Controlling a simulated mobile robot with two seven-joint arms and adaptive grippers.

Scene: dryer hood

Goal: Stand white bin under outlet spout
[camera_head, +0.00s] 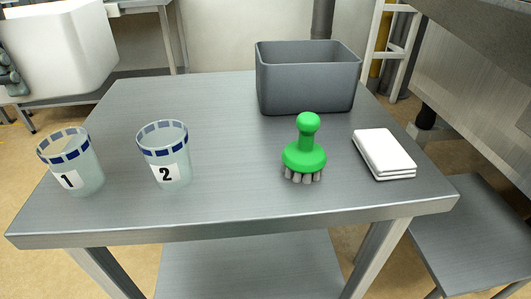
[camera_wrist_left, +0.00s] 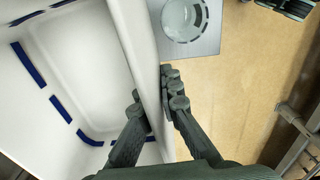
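The white bin (camera_head: 62,45) is at the upper left of the head view, beyond the table's left side and cut off by the picture edge. In the left wrist view its white inside (camera_wrist_left: 75,65) shows, with blue dashes along the inner wall. My left gripper (camera_head: 8,75) is at the bin's left in the head view. In the left wrist view the gripper (camera_wrist_left: 155,95) has one finger inside the bin and one outside, closed on the wall between them. My right gripper is not seen. I cannot make out an outlet spout.
The steel table (camera_head: 230,215) holds cup 1 (camera_head: 75,165), cup 2 (camera_head: 165,155), a green-handled brush (camera_head: 305,155), folded white cloths (camera_head: 384,153) and a grey tub (camera_head: 307,85). A lower steel surface (camera_head: 475,235) is at right. A dark pipe (camera_head: 322,20) stands behind the tub.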

